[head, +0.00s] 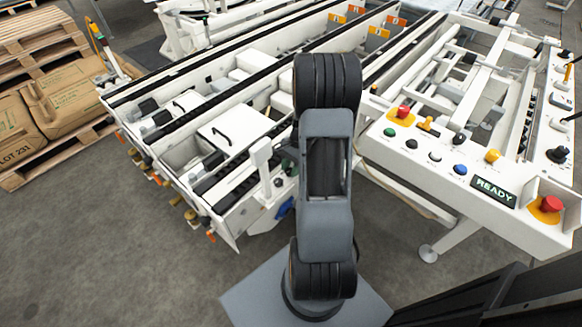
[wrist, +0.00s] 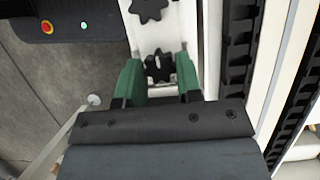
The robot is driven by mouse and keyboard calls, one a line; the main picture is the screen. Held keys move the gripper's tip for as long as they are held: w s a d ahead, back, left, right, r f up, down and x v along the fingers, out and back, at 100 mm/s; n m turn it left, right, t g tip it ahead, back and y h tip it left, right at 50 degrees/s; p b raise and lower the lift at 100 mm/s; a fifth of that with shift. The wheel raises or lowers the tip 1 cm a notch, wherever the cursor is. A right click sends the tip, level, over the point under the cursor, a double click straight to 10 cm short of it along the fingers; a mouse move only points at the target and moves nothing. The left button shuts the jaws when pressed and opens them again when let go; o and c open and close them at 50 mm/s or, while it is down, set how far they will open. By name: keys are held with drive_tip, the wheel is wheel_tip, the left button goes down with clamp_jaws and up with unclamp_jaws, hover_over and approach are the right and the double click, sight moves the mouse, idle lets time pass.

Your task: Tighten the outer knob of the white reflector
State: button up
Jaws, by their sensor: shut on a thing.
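In the wrist view, my gripper (wrist: 158,63) has two green fingers, one on each side of a black lobed knob (wrist: 160,68), and is shut on it. The knob sits on a white upright plate, which looks like the white reflector (wrist: 171,32). A second black star-shaped knob (wrist: 149,8) is on the same plate at the top edge, apart from the fingers. I cannot tell from the picture which knob is the outer one. In the head view my arm covers the gripper and the held knob.
A dark toothed rail (wrist: 239,60) runs close to the right of the plate. A panel with a red button (wrist: 47,27) is at upper left. In the head view, a control console (head: 470,165) with a READY display stands right, and pallets with sacks (head: 65,95) stand left.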

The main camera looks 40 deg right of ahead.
drive_tip(key=m+p, duration=0.1)
drive_tip(key=m, duration=0.1)
drive_tip(key=m+t+p, duration=0.1)
drive_tip(key=shift+s+r+m+t, duration=0.15)
drive_tip(key=shift+m+t, duration=0.15)
drive_tip(key=shift+m, duration=0.1)
drive_tip(key=m, duration=0.2)
drive_tip(key=m+t+p, duration=0.1)
drive_tip(key=m, duration=0.1)
drive_tip(key=shift+s+m+t+h, duration=0.15)
drive_tip(key=shift+m+t+h, duration=0.15)
drive_tip(key=m+t+h, duration=0.1)
drive_tip(key=m, duration=0.3)
drive_tip(key=shift+a, duration=0.15)
drive_tip(key=shift+s+a+m+t+h+b, duration=0.1)
drive_tip(key=shift+m+t+h+b, duration=0.25)
drive_tip(key=shift+m, duration=0.85)
drive_tip(key=shift+a+m+t+h+b, duration=0.15)
drive_tip(key=shift+m+h, duration=0.3)
drive_tip(key=shift+m, duration=0.75)
drive_tip(key=shift+d, duration=0.1)
drive_tip(key=o, duration=0.9)
drive_tip(key=shift+o, duration=0.2)
drive_tip(key=p+v, duration=0.8)
drive_tip(key=v, duration=0.5)
drive_tip(key=shift+s+r, duration=0.15)
drive_tip(key=shift+r, duration=0.1)
